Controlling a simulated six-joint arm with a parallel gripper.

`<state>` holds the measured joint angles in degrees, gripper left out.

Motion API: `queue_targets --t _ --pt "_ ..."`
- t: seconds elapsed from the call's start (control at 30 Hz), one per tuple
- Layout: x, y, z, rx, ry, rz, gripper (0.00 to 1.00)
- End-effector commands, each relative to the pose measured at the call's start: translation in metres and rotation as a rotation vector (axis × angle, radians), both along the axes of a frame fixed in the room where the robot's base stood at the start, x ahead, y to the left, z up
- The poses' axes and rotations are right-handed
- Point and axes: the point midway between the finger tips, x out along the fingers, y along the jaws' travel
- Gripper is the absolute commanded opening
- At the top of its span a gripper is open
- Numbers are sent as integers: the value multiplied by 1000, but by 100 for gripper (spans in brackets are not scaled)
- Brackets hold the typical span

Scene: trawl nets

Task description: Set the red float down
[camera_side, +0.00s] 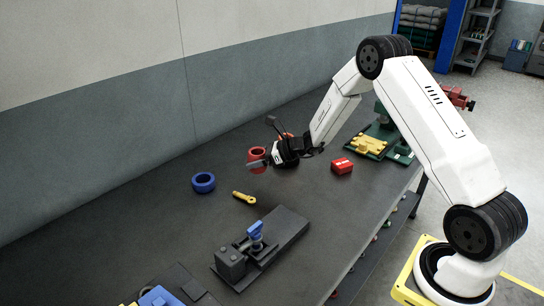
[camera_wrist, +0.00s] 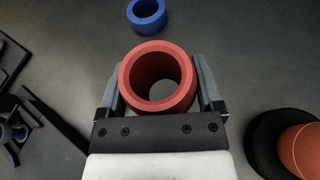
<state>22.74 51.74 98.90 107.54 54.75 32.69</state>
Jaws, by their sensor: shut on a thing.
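The red float (camera_side: 256,153) is a short, thick-walled red ring. In the wrist view the red float (camera_wrist: 127,76) sits between the two grey fingers, its open end facing the camera. My gripper (camera_side: 262,161) is shut on its outer sides; in the wrist view my gripper (camera_wrist: 204,88) has one finger along each side of the ring. The float looks upright and is over the dark bench. I cannot tell whether its underside touches the bench, as the lower part is partly hidden by a finger in the side view.
A blue ring (camera_side: 203,183) lies to the left, also in the wrist view (camera_wrist: 147,15). A yellow piece (camera_side: 244,197) and a dark fixture (camera_side: 262,247) lie nearer. A red block (camera_side: 342,166) is at right. An orange dome on a black base (camera_wrist: 302,145) stands close by.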

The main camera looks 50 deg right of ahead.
Motion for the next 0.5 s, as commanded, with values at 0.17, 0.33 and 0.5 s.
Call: queue_targets --t 0.17,0.33,0.5 --pt "13 -2 -16 0 0 0 28" --pt "18 -2 -21 0 0 -1 28" --pt "18 -2 -22 0 0 -1 28"
